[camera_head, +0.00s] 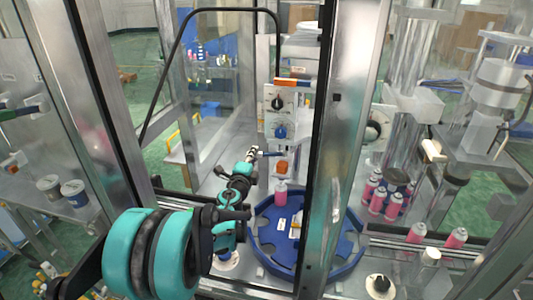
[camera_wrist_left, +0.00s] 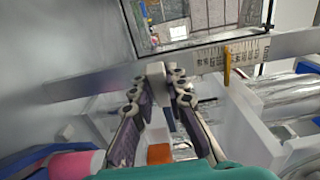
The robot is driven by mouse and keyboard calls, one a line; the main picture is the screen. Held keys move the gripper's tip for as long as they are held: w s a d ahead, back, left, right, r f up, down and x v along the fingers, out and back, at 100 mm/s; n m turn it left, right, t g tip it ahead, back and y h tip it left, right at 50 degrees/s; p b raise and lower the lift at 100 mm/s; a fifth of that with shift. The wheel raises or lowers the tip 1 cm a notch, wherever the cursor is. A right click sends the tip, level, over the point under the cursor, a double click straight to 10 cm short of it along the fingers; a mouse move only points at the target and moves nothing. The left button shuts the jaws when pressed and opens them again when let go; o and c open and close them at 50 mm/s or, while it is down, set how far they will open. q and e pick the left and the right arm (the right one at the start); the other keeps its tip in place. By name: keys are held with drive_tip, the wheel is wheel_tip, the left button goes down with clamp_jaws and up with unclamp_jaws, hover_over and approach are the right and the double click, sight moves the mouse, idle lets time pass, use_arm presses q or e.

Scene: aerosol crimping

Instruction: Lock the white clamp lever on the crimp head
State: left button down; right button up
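My left gripper (camera_head: 257,153) reaches in from the left and points away from me at the dosing column behind the blue round carrier. In the left wrist view, its two dark, jointed fingers (camera_wrist_left: 157,88) stand a little apart. A small white block (camera_wrist_left: 156,70), which looks like the white clamp lever, shows between or just beyond the fingertips. I cannot tell whether the fingers touch it. The lever is too small to make out in the head view. An orange cap (camera_wrist_left: 159,153) lies below the fingers in the wrist view. My right gripper is not in view.
The blue round carrier (camera_head: 268,241) holds a pink can (camera_head: 281,193). A control box (camera_head: 280,110) with knobs stands behind. A metal frame post (camera_head: 345,130) rises right of my arm. Several pink cans (camera_head: 377,201) stand on the right. A ruled metal bar (camera_wrist_left: 230,58) crosses behind the fingertips.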

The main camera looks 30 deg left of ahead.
sight(257, 156)
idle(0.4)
use_arm(q)
drive_tip(key=shift+s+d, duration=0.8)
drive_tip(key=shift+s, duration=0.35)
drive_tip(key=shift+d, duration=0.15)
drive_tip(key=shift+s+d, duration=0.35)
drive_tip(key=shift+s, duration=0.05)
drive_tip(key=shift+s+d, duration=0.45)
drive_tip(key=shift+d, duration=0.15)
